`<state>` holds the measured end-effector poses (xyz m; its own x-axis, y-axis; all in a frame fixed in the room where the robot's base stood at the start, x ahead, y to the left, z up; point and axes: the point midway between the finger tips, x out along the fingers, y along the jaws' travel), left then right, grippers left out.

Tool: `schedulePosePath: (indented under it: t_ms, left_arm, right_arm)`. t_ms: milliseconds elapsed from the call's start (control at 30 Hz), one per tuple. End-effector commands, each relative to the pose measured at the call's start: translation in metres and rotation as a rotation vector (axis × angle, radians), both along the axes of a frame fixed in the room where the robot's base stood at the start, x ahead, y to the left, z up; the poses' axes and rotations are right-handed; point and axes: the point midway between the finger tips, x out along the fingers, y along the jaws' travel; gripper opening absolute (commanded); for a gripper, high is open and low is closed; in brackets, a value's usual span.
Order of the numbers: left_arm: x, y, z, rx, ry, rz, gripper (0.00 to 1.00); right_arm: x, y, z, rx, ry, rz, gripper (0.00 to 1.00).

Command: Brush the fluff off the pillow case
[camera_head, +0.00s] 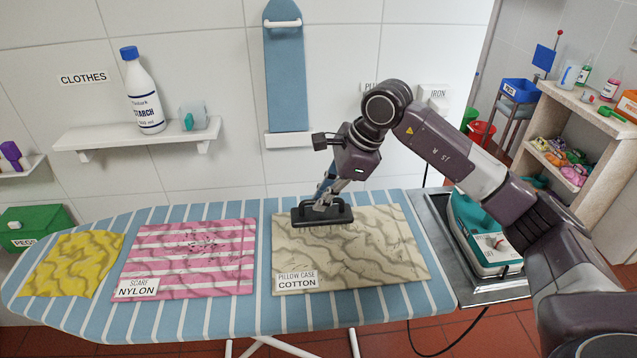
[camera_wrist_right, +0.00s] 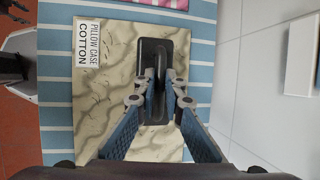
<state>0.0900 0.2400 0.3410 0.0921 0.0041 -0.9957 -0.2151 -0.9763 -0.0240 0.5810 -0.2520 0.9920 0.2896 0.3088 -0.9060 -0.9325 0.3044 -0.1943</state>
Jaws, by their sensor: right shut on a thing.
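The beige pillow case (camera_head: 350,265), marbled with darker wavy lines and labelled PILLOW CASE COTTON, lies flat on the right part of the striped ironing board (camera_head: 190,318). It also shows in the right wrist view (camera_wrist_right: 117,75). A black brush (camera_head: 300,217) with a raised handle rests over its upper left part. My right gripper (camera_head: 326,203) is shut on the brush handle from above; the brush also fills the middle of the wrist view (camera_wrist_right: 154,50). A few small dark marks show on the cloth; I cannot clearly tell fluff from pattern. My left gripper is not in the head view.
A pink striped nylon scarf (camera_head: 180,262) with dark specks and a yellow cloth (camera_head: 72,265) lie left on the board. A teal iron (camera_head: 470,232) stands on a metal rest at the right. The wall is close behind the board.

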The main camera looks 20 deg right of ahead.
Motion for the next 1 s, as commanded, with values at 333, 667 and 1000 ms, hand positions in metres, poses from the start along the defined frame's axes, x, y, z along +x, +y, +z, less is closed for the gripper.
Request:
schedulePosePath:
  t_ms: [333, 667, 1000]
  left_arm:
    - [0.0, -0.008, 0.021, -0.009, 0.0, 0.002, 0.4]
    - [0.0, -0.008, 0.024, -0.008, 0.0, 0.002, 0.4]
    - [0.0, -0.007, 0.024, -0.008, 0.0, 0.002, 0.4]
  right_arm:
    - [-0.003, -0.007, 0.036, 0.001, -0.003, -0.004, 0.0]
    - [-0.005, -0.01, 0.044, 0.001, -0.001, -0.005, 0.0]
    - [-0.005, -0.01, 0.043, 0.001, -0.002, -0.005, 0.0]
